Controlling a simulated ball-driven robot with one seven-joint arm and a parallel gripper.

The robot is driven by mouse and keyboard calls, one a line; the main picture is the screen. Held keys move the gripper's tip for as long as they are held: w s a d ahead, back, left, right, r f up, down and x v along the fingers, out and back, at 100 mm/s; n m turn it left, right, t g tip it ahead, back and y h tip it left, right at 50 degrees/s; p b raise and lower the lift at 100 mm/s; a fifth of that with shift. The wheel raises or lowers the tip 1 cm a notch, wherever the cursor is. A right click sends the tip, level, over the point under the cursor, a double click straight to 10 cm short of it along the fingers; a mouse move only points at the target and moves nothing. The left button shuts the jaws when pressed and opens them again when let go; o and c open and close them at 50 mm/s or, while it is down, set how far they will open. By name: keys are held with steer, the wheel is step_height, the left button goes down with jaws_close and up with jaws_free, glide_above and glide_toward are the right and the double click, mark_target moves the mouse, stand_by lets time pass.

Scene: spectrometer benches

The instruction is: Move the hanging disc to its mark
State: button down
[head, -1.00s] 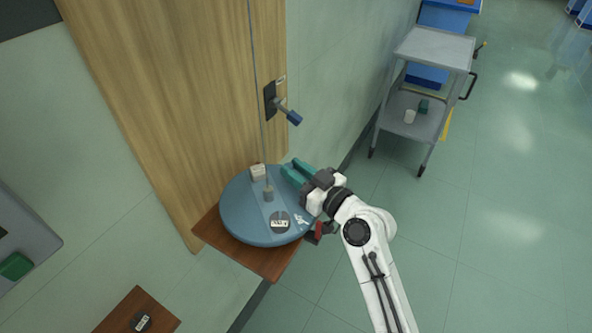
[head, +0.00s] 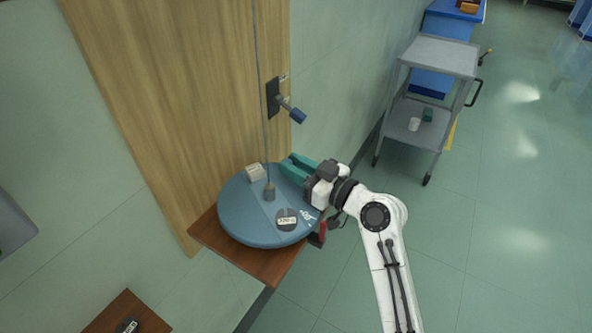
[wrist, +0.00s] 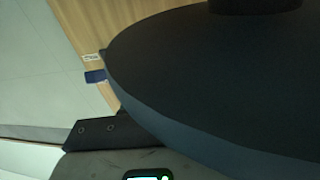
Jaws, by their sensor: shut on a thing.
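The hanging disc (head: 245,212) is a round blue slab hung at its centre from a thin line. It lies flat above a brown wooden shelf (head: 232,262), largely covering it. A pale block (head: 254,173), a dark round weight with a white label (head: 286,219) and a small white marking (head: 308,215) are on its top. My gripper (head: 294,166), with teal fingers, is shut on the disc's right back rim. In the wrist view the disc (wrist: 220,85) fills the right side, dark. I cannot tell which mark belongs to the disc.
A red part (head: 323,232) sits at the shelf's right edge. Behind is a wooden door (head: 180,100) with a blue-gripped lever (head: 295,114). A second small shelf (head: 128,312) holds a dark weight at lower left. A grey trolley (head: 435,55) stands at upper right; the floor right is clear.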

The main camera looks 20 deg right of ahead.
steer(key=c, duration=1)
jaws_free()
steer(key=shift+o, duration=0.2)
steer(key=b+v, duration=0.2)
steer(key=v, duration=0.9)
